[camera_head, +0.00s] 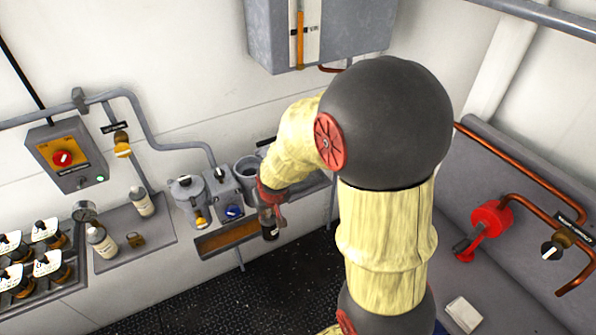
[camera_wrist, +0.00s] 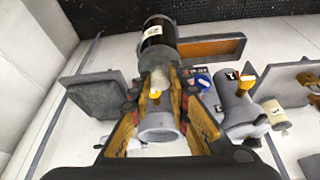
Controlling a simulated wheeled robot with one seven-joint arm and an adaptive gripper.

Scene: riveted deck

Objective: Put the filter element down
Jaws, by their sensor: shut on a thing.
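The filter element (camera_wrist: 153,38) is a dark cylinder with a white label and a pale end. My gripper (camera_wrist: 158,84) is shut on its pale end in the wrist view. In the head view, the dark element (camera_head: 269,224) hangs below my gripper (camera_head: 268,197), by the right end of a brown-bottomed drip tray (camera_head: 230,239). I cannot tell whether it touches anything below. An open grey housing (camera_head: 246,169) stands just behind my gripper; its round mouth (camera_wrist: 160,133) shows between the fingers in the wrist view. My arm hides part of the bench to the right.
A closed grey housing (camera_head: 186,191) with a yellow handle and a blue-knobbed valve (camera_head: 233,212) stand left of the open housing. Bottles (camera_head: 101,241) and a padlock (camera_head: 135,240) sit on the left shelf. A dark riveted floor (camera_head: 290,275) lies below.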

